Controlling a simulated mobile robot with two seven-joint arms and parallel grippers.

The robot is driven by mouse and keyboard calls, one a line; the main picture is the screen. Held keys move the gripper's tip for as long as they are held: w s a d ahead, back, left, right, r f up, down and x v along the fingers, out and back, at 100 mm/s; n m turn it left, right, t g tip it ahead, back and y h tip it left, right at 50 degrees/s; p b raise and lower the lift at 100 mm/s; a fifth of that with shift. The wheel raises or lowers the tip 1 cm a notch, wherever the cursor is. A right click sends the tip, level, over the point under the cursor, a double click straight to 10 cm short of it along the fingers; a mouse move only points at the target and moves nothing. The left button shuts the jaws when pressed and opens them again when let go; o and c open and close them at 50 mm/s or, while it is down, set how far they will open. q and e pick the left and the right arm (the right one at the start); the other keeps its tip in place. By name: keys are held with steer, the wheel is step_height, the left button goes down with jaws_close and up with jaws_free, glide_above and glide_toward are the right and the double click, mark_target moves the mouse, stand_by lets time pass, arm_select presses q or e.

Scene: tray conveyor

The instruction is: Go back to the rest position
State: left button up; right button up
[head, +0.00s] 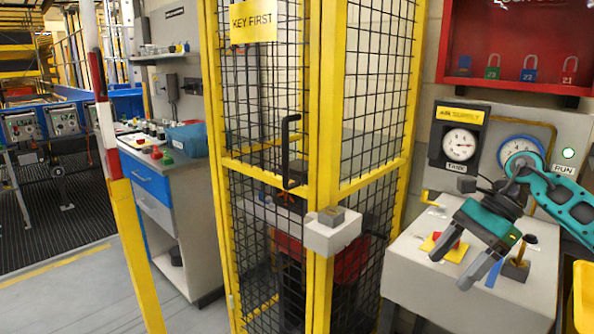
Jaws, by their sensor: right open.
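My right gripper (453,268) is green and grey and reaches in from the right edge of the head view. Its two fingers are apart, with nothing seen between them. It points down and to the left over the pale grey box top (410,262). A red knob on a yellow plate (432,246) sits just beside and partly behind the fingers. I cannot tell whether the fingers touch anything. My left gripper is not in view.
A yellow-framed mesh cage (326,150) with a black handle (290,150) stands left of the gripper. Gauges (459,144) are behind it. A small holder (516,268) is on the box. A red padlock board (520,45) hangs above. Floor (80,290) is open at left.

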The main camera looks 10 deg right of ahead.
steer(key=a+f+m+t+y, duration=0.4)
steer(key=a+m+t+y, duration=0.15)
steer(key=a+m, duration=0.55)
steer(key=a+f+m+t+y, duration=0.3)
steer(key=a+m+t+y, duration=0.25)
steer(key=a+m, duration=0.5)
steer(key=s+d+f+m+h, duration=0.2)
steer(key=s+f+m+h, duration=0.6)
steer(key=f+m, duration=0.3)
steer(key=s+d+f+m+h, duration=0.2)
steer(key=s+f+m+h, duration=0.6)
steer(key=m, duration=1.2)
step_height(320, 180, down, 3)
steer(key=shift+s+d+f, duration=0.1)
steer(key=shift+s+d, duration=0.3)
steer(key=shift+s, duration=0.15)
steer(key=shift+c, duration=0.5)
